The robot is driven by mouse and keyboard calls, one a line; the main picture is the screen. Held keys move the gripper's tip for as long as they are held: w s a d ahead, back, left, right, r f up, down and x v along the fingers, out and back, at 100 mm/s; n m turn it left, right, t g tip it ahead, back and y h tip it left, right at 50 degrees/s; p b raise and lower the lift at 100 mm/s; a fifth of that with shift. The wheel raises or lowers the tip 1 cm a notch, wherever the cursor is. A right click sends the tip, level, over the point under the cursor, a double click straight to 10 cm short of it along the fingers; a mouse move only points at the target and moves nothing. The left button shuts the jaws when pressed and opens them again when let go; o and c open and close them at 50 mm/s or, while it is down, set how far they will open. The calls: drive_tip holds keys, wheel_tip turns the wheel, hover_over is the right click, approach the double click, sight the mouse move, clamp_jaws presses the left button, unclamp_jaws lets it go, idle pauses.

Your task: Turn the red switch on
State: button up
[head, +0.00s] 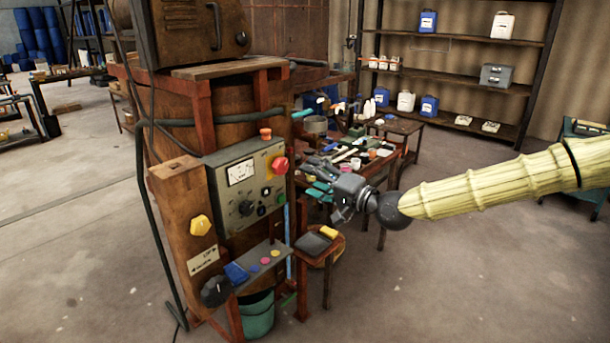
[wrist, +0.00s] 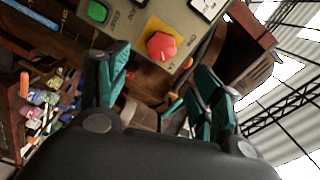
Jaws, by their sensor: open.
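The red switch (head: 279,166) is a red knob at the right edge of the grey control panel (head: 240,219). In the wrist view the red switch (wrist: 163,46) sits on a yellow plate, ahead of my fingers and towards the top. My gripper (head: 344,207) is to the right of the panel and lower than the switch, with a gap between them. In the wrist view my gripper (wrist: 162,75) is open and empty, its teal pads spread wide. The marks around the switch are too blurred to read.
The panel is mounted on a large rusty vat frame with a wooden post and a yellow knob (head: 200,225). An orange-red button (head: 265,134) tops the panel. A cluttered table (head: 385,165) stands behind my gripper. Open floor lies in front, at the lower right.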

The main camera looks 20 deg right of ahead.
drive_tip(key=shift+v, duration=0.85)
drive_tip(key=s+a+f+n+g+h, duration=0.1)
drive_tip(key=s+a+f+g, duration=0.35)
drive_tip(key=f, duration=0.75)
drive_tip(key=s+a+f+n+g+h, duration=0.1)
drive_tip(key=s+f+h, duration=0.1)
drive_tip(key=s+f, duration=0.7)
drive_tip(key=s+a+f+n+g+h, duration=0.1)
drive_tip(key=s+a+f+g, duration=0.2)
drive_tip(key=f, duration=1.1)
drive_tip(key=s+d+f+n+g+h, duration=0.1)
drive_tip(key=s+d+f+g+h, duration=0.1)
drive_tip(key=s+f, duration=0.3)
drive_tip(key=s+d+f+n+g+h, duration=0.2)
drive_tip(key=s+f, duration=0.4)
drive_tip(key=s, duration=0.8)
drive_tip(key=s+d+f+n+g+h, duration=0.1)
drive_tip(key=s+f, duration=0.4)
drive_tip(key=s, duration=0.5)
drive_tip(key=shift+s+d+f+n+g+h, duration=0.2)
drive_tip(key=shift+d+f+n+g+h, duration=0.15)
drive_tip(key=shift+d+g, duration=0.5)
drive_tip(key=shift+r, duration=0.1)
